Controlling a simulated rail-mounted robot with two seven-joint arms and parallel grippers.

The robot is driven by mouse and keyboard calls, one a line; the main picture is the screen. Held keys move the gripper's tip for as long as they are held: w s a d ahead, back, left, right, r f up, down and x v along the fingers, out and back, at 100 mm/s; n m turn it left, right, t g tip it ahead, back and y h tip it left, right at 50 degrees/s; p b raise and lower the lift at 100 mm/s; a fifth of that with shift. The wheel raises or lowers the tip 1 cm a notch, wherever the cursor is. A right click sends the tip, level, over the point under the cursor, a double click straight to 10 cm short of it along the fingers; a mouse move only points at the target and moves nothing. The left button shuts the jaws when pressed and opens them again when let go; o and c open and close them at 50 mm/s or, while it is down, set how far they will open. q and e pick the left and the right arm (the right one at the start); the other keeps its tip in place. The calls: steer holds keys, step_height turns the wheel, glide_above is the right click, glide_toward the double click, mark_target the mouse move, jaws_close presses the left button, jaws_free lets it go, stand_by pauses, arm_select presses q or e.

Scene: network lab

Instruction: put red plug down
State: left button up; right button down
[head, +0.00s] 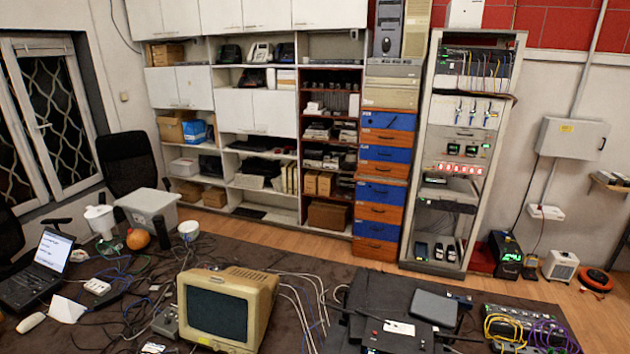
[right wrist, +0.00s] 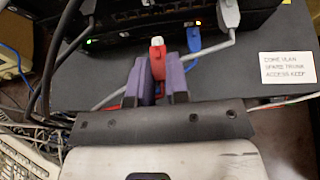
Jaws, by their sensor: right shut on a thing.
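In the right wrist view, the red plug (right wrist: 157,62) is between the two purple fingers of my right gripper (right wrist: 160,78), which is shut on it. The plug's pale tip points toward the front of a black network switch (right wrist: 125,32). I cannot tell whether the tip touches the switch. A blue plug (right wrist: 194,42) and a grey plug (right wrist: 229,14) sit at the switch front just right of it. The right gripper cannot be made out clearly in the head view. My left gripper is not in view.
A white label card (right wrist: 287,67) lies on the dark grey surface (right wrist: 245,75) right of the gripper, with clear space around it. Grey and black cables (right wrist: 62,40) run close on the left. The head view shows a beige monitor (head: 228,308) and a rack (head: 465,150).

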steer(key=shift+s+d+f, duration=0.1)
steer(key=shift+s+d, duration=0.05)
steer(key=shift+d, duration=0.3)
steer(key=shift+s, duration=0.35)
steer(key=s+a+r+n+y, duration=0.1)
steer(key=s+a+r, duration=0.2)
steer(key=r, duration=0.3)
steer(key=s+a+r+n+y, duration=0.2)
steer(key=a+r, duration=0.2)
steer(key=r, duration=0.2)
steer(key=s+d+r+p, duration=0.1)
steer(key=d+r+p, duration=0.2)
steer(key=r, duration=0.7)
steer(key=s+d+r+p, duration=0.2)
steer(key=r+p, duration=0.3)
steer(key=r, duration=0.6)
steer(key=s+d+r+p, duration=0.2)
steer(key=d+r+p, duration=0.1)
steer(key=r, duration=0.8)
steer(key=shift+s+d+r+t+y+p, duration=0.15)
steer(key=shift+s+d+t+y+p, duration=0.2)
steer(key=shift+p, duration=0.2)
steer(key=shift+w, duration=0.1)
